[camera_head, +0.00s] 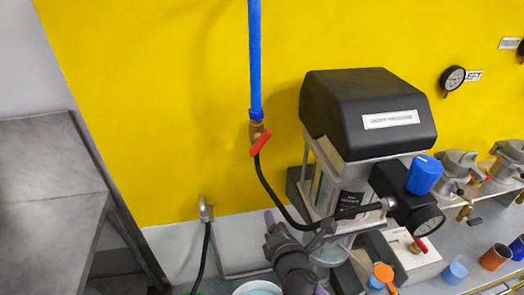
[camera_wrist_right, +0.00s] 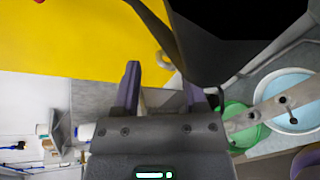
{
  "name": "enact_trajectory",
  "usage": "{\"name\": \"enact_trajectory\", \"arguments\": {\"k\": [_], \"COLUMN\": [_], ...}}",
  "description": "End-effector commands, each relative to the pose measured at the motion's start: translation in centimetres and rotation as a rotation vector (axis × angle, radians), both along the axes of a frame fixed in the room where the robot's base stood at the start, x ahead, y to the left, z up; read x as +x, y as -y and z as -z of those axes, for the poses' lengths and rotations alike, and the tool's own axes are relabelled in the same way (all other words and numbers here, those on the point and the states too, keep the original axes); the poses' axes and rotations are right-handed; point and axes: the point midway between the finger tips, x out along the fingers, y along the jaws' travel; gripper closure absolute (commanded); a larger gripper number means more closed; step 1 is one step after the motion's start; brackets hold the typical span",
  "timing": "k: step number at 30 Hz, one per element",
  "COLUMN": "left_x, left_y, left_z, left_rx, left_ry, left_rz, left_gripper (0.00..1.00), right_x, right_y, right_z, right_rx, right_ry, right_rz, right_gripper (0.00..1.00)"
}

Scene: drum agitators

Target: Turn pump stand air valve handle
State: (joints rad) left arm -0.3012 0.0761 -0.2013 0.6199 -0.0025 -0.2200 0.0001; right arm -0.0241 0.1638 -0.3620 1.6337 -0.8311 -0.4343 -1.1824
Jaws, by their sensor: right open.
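A red valve handle (camera_head: 261,142) sits on a brass fitting (camera_head: 257,128) at the lower end of a vertical blue hose (camera_head: 255,60), in front of the yellow wall. The handle slants down to the left. A black hose runs from the fitting to the pump stand (camera_head: 368,115), which has a black cover. My right gripper (camera_head: 298,222) is below and slightly right of the handle, apart from it. In the right wrist view, its purple-sided fingers (camera_wrist_right: 163,92) are open with nothing gripped between them. My left gripper is not in view.
The pump stand with its blue knob (camera_head: 424,174) and gauge (camera_head: 427,220) stands close right of my right gripper. A grey pipe fitting (camera_head: 206,209) is on the wall at left. Cups (camera_head: 495,257) stand at lower right. The space left of the blue hose is clear.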

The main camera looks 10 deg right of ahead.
Motion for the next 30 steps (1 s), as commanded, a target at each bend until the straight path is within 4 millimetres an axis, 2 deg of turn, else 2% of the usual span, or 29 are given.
{"name": "enact_trajectory", "arguments": {"k": [1,3,6,10,15,19,24,30], "left_x": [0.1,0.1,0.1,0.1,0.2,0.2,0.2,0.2], "left_y": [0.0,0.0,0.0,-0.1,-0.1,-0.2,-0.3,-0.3], "left_z": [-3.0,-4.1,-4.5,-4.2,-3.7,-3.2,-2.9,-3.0], "left_rx": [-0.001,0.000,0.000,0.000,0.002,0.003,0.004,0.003], "left_ry": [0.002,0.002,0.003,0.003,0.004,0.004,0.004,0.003], "left_rz": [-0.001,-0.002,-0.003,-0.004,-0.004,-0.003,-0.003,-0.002], "left_gripper": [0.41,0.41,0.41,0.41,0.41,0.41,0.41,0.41], "right_x": [0.7,1.2,1.5,3.3,7.6,9.9,11.2,11.3], "right_y": [-0.4,-0.8,-1.0,-1.0,-1.0,-1.0,-0.9,-0.9], "right_z": [-6.1,-10.8,-13.7,-13.8,-13.5,-13.4,-13.5,-13.5], "right_rx": [-0.091,-0.210,-0.301,-0.319,-0.315,-0.312,-0.312,-0.311], "right_ry": [0.086,0.183,0.250,0.262,0.260,0.258,0.257,0.256], "right_rz": [-0.022,-0.036,-0.038,-0.037,-0.037,-0.037,-0.038,-0.038], "right_gripper": [0.46,0.46,0.46,0.46,0.46,0.46,0.46,0.46]}}
